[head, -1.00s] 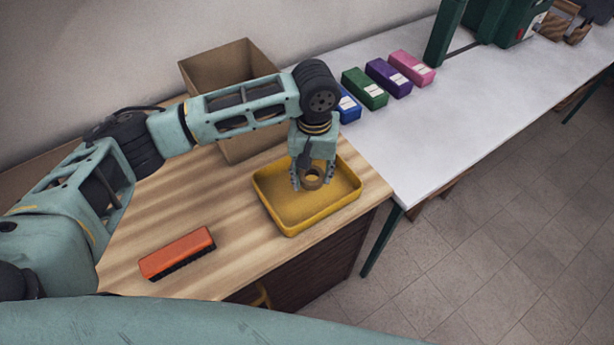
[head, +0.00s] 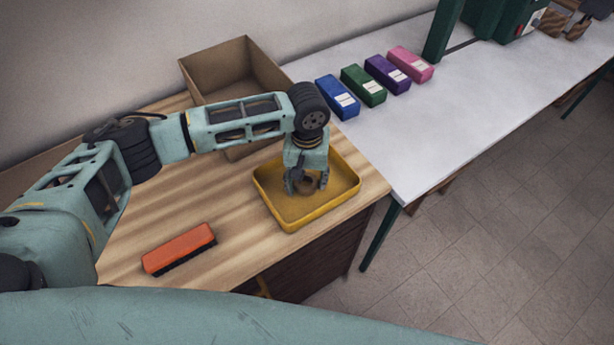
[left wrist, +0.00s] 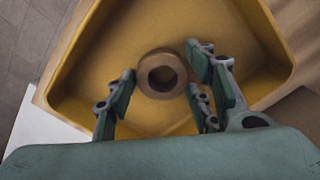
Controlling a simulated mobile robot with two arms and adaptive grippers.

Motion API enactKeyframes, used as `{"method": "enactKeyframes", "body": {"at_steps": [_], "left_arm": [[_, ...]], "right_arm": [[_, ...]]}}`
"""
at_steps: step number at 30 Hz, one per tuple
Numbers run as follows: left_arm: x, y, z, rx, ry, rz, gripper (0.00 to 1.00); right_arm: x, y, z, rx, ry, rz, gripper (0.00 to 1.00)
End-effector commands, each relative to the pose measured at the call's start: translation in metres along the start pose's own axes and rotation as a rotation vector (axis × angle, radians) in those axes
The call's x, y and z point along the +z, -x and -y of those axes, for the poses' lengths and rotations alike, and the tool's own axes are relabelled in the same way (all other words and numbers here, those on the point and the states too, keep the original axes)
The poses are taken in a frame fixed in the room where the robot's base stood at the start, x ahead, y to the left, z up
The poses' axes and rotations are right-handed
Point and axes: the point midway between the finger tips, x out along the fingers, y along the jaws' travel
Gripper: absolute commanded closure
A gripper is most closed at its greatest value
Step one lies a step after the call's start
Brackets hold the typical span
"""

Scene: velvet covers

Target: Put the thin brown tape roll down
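The thin brown tape roll (head: 308,186) is inside the yellow tray (head: 267,207), its hole facing up. In the left wrist view the roll (left wrist: 145,80) appears over the tray floor, between my left gripper's fingers. My left gripper (head: 307,184) points down into the tray, with its fingers spread on either side of the roll. In the left wrist view narrow gaps show between the fingers (left wrist: 161,76) and the roll. The roll looks at or very near the tray floor; its underside is hidden. My right gripper is not in view.
An open cardboard box (head: 215,72) stands behind my left arm. An orange brush-like block (head: 179,249) lies on the wooden top at front left. Blue (head: 337,97), green (head: 363,86), purple (head: 387,75) and pink (head: 410,64) boxes line the white table.

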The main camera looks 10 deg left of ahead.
Motion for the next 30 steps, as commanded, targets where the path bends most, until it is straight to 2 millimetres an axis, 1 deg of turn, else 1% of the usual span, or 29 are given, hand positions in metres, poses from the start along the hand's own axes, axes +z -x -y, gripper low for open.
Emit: {"method": "enactKeyframes", "body": {"at_steps": [1,3,11,15,17,19,27,30], "left_arm": [[0.000,0.000,0.000,0.000,0.000,0.000,0.44],[0.000,0.000,0.000,0.000,0.000,0.000,0.40],[0.000,0.000,0.000,0.000,0.000,0.000,0.40],[0.000,0.007,-0.001,0.002,0.000,-0.001,0.40],[-0.001,0.015,-0.001,0.003,0.000,-0.001,0.40],[-0.001,0.028,0.000,0.002,-0.001,-0.004,0.40],[-0.001,0.086,-0.001,0.003,0.000,-0.004,0.40],[-0.001,0.103,-0.001,0.003,-0.001,-0.002,0.40]], "right_arm": [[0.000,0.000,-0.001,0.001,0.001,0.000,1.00],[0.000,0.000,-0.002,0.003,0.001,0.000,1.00],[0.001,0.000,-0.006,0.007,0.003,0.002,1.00],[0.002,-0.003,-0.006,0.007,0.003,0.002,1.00],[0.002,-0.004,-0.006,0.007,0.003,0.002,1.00],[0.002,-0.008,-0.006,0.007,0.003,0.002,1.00],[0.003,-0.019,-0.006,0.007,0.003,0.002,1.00],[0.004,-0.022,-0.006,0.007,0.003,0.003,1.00]]}}
